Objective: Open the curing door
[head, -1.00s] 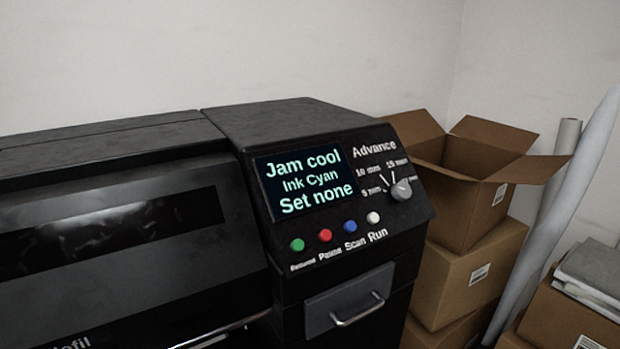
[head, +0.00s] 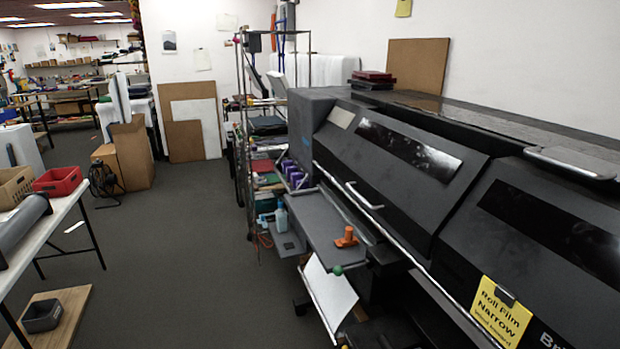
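A long black printer (head: 330,115) runs along the right side of the head view. Its sloped front has a middle cover (head: 385,195) with a dark window, and a right cover (head: 470,250) with another dark window. Both covers look shut. A light bar handle (head: 363,196) sits at the lower edge of the middle cover. No label that I can read says which one is the curing door. Neither gripper shows.
A grey shelf (head: 325,225) with an orange tool (head: 346,238) juts from the printer's front. A yellow sign (head: 501,312) hangs at the right. A wire rack (head: 240,120) stands at the far end. A white table (head: 55,215) is at left; the grey floor between is clear.

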